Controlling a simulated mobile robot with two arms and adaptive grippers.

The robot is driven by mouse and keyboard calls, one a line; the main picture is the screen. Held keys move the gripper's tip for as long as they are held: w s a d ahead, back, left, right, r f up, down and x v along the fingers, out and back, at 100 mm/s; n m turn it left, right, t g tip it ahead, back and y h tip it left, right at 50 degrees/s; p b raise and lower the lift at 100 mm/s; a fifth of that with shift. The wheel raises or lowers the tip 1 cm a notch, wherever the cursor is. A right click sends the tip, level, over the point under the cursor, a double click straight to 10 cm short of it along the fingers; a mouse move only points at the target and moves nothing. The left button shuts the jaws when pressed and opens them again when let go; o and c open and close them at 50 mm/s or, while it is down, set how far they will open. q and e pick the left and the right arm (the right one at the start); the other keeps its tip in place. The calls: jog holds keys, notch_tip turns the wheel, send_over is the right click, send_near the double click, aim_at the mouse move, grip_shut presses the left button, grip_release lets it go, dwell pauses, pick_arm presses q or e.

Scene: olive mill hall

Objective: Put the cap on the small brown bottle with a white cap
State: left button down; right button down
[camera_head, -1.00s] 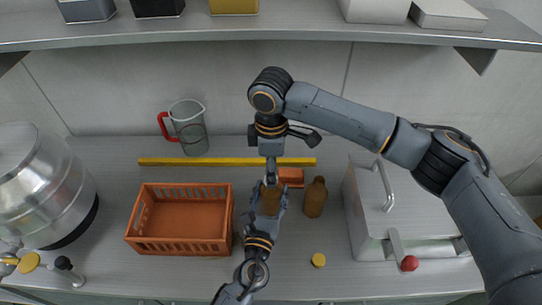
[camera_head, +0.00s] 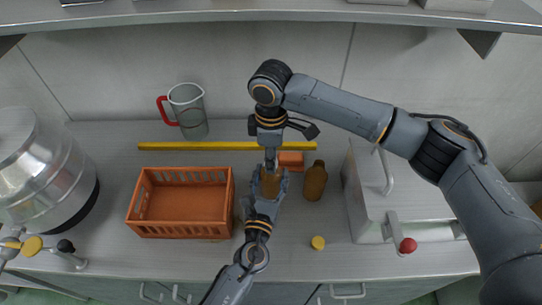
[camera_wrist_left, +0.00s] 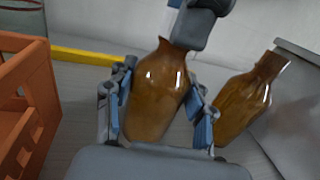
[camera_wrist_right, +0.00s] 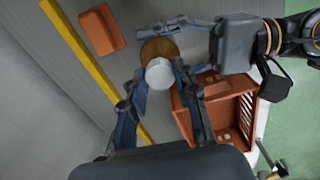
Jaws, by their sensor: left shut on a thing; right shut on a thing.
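A small brown bottle (camera_head: 270,184) stands upright on the worktop, and my left gripper (camera_head: 269,190) is shut around its body. It shows large in the left wrist view (camera_wrist_left: 157,95), between the two fingers. My right gripper (camera_head: 270,158) is directly above the bottle's mouth, pointing down. In the right wrist view, its fingers are shut on a white cap (camera_wrist_right: 159,72), which lines up over the brown bottle (camera_wrist_right: 160,46). Whether the cap touches the neck is hidden by the right fingers.
A second brown bottle (camera_head: 314,180) stands close right. An orange block (camera_head: 291,160) and yellow strip (camera_head: 215,146) lie behind; a yellow cap (camera_head: 318,242) lies in front. An orange crate (camera_head: 180,230) is left, a jug (camera_head: 188,110) behind it, a metal box (camera_head: 365,190) right.

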jog(key=shift+m, duration=0.5)
jog(key=c, duration=0.9)
grip_release()
notch_tip(320, 180, up, 12)
pick_arm(q)
jog(key=shift+c, duration=2.1)
grip_release()
